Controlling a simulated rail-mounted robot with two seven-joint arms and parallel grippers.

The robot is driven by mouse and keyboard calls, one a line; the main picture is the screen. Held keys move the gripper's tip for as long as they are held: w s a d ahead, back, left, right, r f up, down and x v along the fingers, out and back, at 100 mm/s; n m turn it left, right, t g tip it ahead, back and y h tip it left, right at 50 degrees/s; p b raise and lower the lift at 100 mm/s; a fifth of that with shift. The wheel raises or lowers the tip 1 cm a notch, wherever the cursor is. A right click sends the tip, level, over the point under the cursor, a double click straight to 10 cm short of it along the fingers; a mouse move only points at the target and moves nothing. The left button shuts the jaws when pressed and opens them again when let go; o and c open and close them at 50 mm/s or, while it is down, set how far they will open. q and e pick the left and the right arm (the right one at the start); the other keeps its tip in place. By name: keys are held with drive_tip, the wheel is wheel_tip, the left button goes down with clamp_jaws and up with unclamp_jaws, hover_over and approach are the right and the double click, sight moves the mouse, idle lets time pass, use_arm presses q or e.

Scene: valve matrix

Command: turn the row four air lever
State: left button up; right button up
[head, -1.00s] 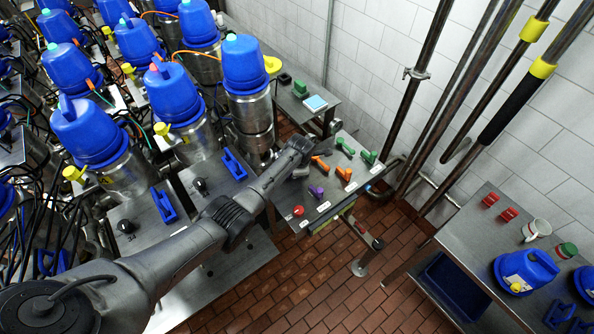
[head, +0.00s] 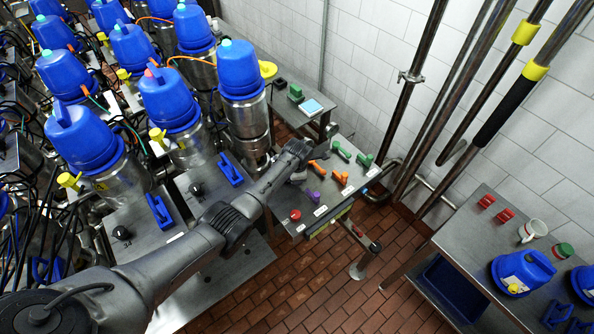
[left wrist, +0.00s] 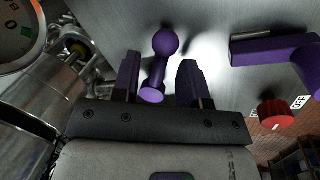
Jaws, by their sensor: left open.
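A purple lever with a ball end (left wrist: 165,42) shows in the left wrist view and stands out from a grey steel panel. My left gripper (left wrist: 158,80) is open, with one finger on each side of this lever and a visible gap to each. A second purple handle (left wrist: 272,51) is to the right, outside the fingers; a purple handle also shows in the head view (head: 313,197). In the head view my left arm reaches over the panel (head: 335,197), and its fingertips and the ball-ended lever are hidden. I cannot read which row the lever belongs to. My right gripper is not in view.
A red knob (left wrist: 274,113) is near the second purple handle. Orange handles (head: 318,168) and green handles (head: 341,149) share the panel. A round gauge (left wrist: 18,35) and steel pipework are left of my gripper. A side table (head: 470,262) stands at right.

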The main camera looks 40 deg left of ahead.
use_arm(q)
wheel_tip(320, 180, up, 13)
drive_tip(key=s+d, duration=0.2)
drive_tip(key=shift+r, duration=0.2)
idle(0.4)
